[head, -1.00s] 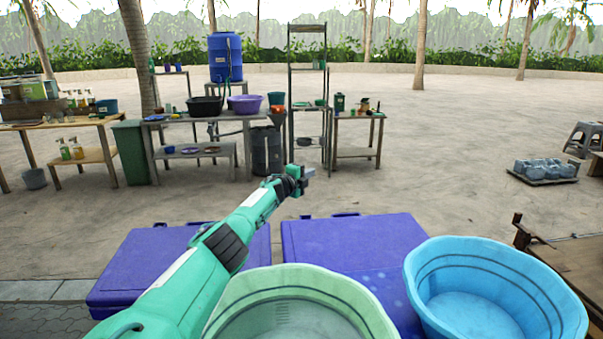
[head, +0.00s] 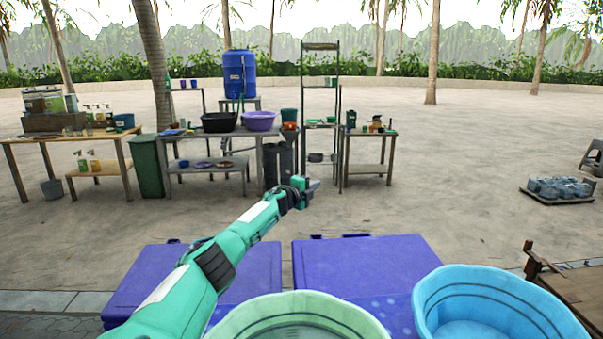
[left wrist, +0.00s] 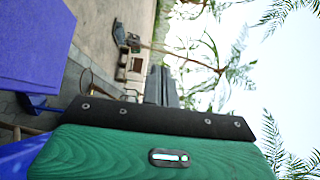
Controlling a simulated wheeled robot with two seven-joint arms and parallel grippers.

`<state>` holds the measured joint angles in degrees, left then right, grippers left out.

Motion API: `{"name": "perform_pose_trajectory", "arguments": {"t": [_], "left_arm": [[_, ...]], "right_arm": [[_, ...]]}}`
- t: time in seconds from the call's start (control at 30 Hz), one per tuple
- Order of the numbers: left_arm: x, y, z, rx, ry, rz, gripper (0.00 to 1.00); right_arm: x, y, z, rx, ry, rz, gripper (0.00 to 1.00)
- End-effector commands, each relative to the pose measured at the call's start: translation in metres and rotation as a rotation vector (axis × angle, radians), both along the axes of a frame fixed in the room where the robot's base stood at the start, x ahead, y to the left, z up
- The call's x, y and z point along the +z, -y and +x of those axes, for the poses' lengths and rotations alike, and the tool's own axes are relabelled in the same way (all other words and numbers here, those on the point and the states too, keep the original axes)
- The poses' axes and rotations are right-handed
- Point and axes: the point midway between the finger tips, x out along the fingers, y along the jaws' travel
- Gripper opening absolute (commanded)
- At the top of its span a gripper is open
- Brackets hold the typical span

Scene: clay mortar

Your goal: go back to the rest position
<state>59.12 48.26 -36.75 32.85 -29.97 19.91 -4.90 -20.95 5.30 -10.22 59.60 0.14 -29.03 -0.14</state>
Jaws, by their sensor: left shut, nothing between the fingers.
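My left arm reaches in from the lower left of the head view, stretched forward over the blue-purple boxes. Its gripper (head: 312,186) is shut and empty, held in the air in front of the far tables. The left wrist view is turned on its side and shows the green gripper body (left wrist: 150,150) with the dark fingers (left wrist: 160,87) close together and nothing between them. My right gripper is not in either view.
A green basin (head: 345,306) and a light blue basin (head: 500,280) stand close in front. Two blue-purple boxes (head: 365,262) (head: 240,268) lie beyond and beside them. A wooden table (head: 575,290) is at the right. Open paved ground (head: 440,190) lies farther out.

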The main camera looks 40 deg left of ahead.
Motion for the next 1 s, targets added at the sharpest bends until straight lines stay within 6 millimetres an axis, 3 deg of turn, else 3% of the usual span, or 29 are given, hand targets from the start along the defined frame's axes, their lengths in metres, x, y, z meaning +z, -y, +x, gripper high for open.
{"name": "perform_pose_trajectory", "arguments": {"t": [0.33,0.77,0.87,1.0], "left_arm": [[0.037,-0.018,-0.035,0.000,0.000,0.002,0.00],[0.044,-0.021,-0.042,0.000,-0.001,0.000,0.00],[0.051,-0.022,-0.042,0.000,0.000,0.000,0.00],[0.079,-0.022,-0.042,0.001,0.000,0.000,0.00]], "right_arm": [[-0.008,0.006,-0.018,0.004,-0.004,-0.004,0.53],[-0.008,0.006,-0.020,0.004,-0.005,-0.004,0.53],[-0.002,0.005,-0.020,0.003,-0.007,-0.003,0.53],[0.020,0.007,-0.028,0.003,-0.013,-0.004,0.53]]}}
